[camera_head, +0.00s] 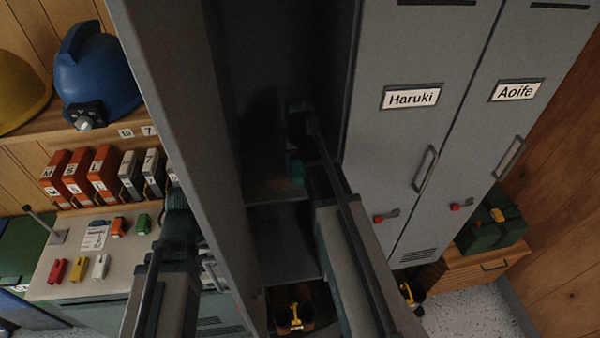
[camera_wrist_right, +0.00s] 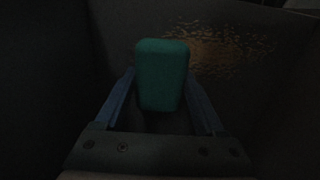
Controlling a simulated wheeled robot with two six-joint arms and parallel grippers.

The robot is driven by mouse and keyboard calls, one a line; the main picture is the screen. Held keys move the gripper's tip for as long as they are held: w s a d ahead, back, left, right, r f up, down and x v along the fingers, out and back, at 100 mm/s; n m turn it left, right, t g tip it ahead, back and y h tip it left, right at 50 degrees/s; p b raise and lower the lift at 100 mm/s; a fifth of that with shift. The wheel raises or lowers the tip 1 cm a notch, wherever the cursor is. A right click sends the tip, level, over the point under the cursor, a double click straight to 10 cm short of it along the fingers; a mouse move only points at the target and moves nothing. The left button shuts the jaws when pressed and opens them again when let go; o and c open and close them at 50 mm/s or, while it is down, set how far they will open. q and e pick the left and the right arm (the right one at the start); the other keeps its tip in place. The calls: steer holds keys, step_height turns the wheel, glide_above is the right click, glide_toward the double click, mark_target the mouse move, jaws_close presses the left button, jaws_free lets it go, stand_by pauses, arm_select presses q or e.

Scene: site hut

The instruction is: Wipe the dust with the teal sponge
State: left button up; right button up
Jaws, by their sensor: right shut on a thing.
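The teal sponge (camera_wrist_right: 162,75) is held between the two fingers of my right gripper (camera_wrist_right: 160,98) in the right wrist view. In the head view a small teal part of the sponge (camera_head: 297,171) shows inside the dark open locker, by the end of my right arm. A speckled brownish patch, which looks like the dust (camera_wrist_right: 215,48), lies on the dark surface beyond and to the right of the sponge. I cannot tell whether the sponge touches that surface. My left arm shows at the lower left of the head view, but its gripper does not.
The open locker door (camera_head: 185,130) stands between my two arms. Shut lockers labelled Haruki (camera_head: 411,96) and Aoife (camera_head: 517,91) are on the right. A blue helmet (camera_head: 95,75) and several red boxes sit on shelves at left. The locker's inside is narrow and dark.

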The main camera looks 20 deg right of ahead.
mark_target(292, 177)
steer(key=shift+w+a, duration=0.1)
steer(key=shift+w, duration=0.2)
steer(key=shift+w+a, duration=0.15)
steer(key=shift+a, duration=0.45)
steer(key=shift+w+a, duration=0.15)
steer(key=shift+a, duration=0.4)
steer(key=shift+s, duration=0.15)
steer(key=shift+s+a+f, duration=0.1)
steer(key=shift+s+a, duration=0.15)
steer(key=shift+s, duration=0.65)
steer(key=shift+s+a, duration=0.25)
steer(key=shift+s, duration=0.65)
steer(key=shift+s, duration=0.1)
steer(key=shift+s+a, duration=0.2)
steer(key=shift+s, duration=0.65)
steer(key=shift+s+a, duration=0.2)
steer(key=shift+s, duration=0.6)
steer(key=shift+w+a, duration=0.1)
steer(key=shift+a, duration=0.05)
